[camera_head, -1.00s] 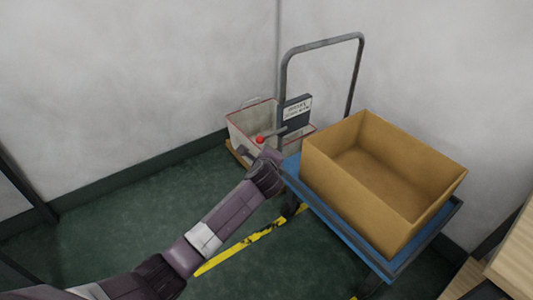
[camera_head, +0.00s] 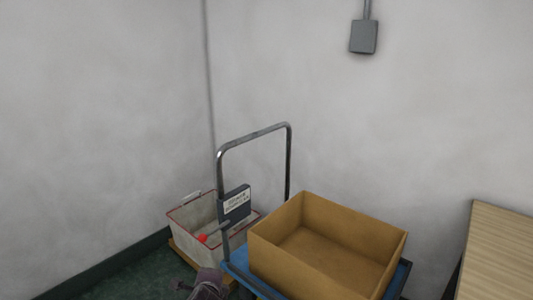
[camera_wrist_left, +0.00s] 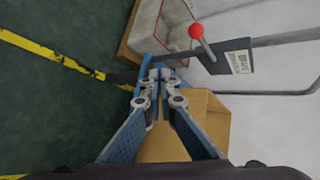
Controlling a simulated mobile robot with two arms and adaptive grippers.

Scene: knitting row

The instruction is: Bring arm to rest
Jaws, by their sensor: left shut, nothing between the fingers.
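My left arm's wrist end (camera_head: 207,284) shows at the bottom edge of the head view, in front of the cart's left side; its fingers are not clear there. In the left wrist view my left gripper (camera_wrist_left: 159,75) is shut and empty, its fingertips together. Past the fingertips are the blue edge of the cart and the red ball-topped lever (camera_wrist_left: 196,31). Whether the fingertips touch anything cannot be told. My right gripper is in neither view.
A cart with a grey handle (camera_head: 254,132) and blue deck carries an open, empty cardboard box (camera_head: 330,275). A white red-edged bin (camera_head: 185,222) stands behind it in the corner. A wooden surface (camera_head: 500,245) is at right. Yellow tape (camera_wrist_left: 50,52) marks the green floor.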

